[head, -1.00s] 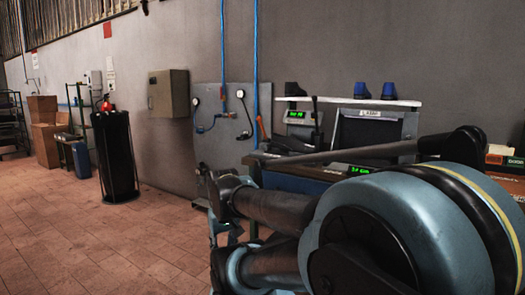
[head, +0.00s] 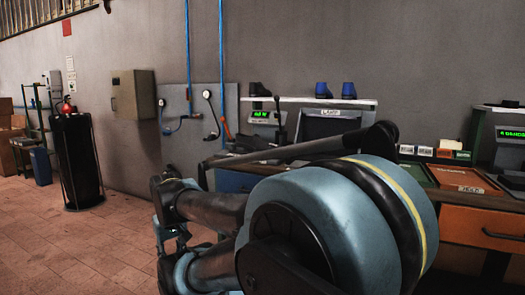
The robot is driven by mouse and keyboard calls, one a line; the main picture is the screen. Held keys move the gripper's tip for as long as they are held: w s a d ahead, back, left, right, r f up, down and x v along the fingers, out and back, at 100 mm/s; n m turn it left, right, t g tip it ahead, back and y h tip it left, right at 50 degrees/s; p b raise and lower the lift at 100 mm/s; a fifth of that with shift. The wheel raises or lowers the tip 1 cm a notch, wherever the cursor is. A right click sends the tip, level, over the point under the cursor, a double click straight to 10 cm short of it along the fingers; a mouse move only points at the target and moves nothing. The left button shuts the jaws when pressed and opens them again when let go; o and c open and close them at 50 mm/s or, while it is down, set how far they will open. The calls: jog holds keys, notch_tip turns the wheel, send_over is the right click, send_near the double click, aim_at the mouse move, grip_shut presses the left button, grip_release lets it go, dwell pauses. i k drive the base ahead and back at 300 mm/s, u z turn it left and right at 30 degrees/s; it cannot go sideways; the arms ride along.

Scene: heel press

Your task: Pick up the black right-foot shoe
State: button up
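A small black shoe (head: 260,89) stands on the white shelf (head: 290,100) above the workbench, at the left end of that shelf. I cannot tell at this size whether it is a right-foot shoe. Another dark, low shape (head: 508,103) sits on top of a unit at the right edge and may be a shoe; it is too small to be sure. My folded arm fills the lower middle of the head view.
Two blue shoes (head: 335,89) stand on the same shelf. Below are machines with green displays (head: 261,114) and a dark screen-like panel (head: 325,128). At right is a bench with an orange drawer (head: 484,232). Floor (head: 95,245) is clear at lower left, beside a black cylinder (head: 75,160).

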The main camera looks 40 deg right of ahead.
aim_at(258, 143)
jog(key=k, duration=1.25)
jog(key=z, duration=1.4)
jog(key=i, duration=1)
jog(key=u, duration=0.05)
